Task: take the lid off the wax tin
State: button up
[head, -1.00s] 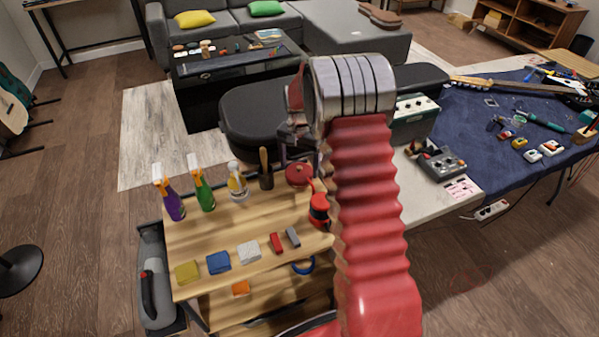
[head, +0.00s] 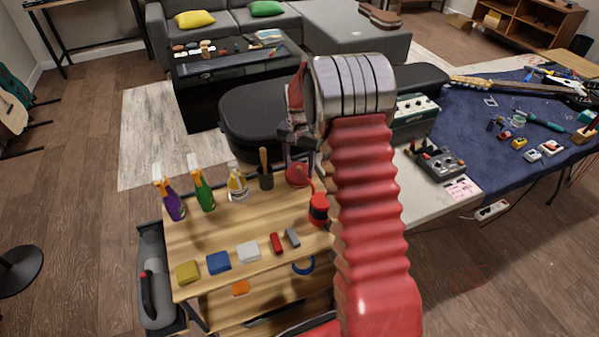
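The wax tin appears to be the round red tin (head: 298,175) at the back right of the wooden cart top. Its lid looks on, and my gripper partly hides it. My gripper (head: 300,164) points down right over the tin. Its fingers look spread, one toward each side of the tin, with nothing seen held between them. I cannot tell whether they touch the lid.
The wooden cart top (head: 222,236) also holds a dark pot with a wooden handle (head: 265,170), a clear bottle (head: 237,182), green (head: 203,190) and purple (head: 171,199) spray bottles, a red-and-black container (head: 318,209) and several small blocks. A black seat (head: 250,115) stands behind.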

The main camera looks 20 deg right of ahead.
aim_at(299, 167)
jog(key=shift+s+f, duration=0.1)
jog(key=shift+f, duration=0.1)
jog(key=shift+c, duration=1.4)
jog(key=shift+s+a+f, duration=0.1)
jog(key=shift+f, duration=0.05)
jog(key=shift+c, duration=0.2)
jog(key=shift+r, duration=0.4)
grip_shut()
notch_tip(299, 167, up, 10)
jog(key=shift+f, duration=0.15)
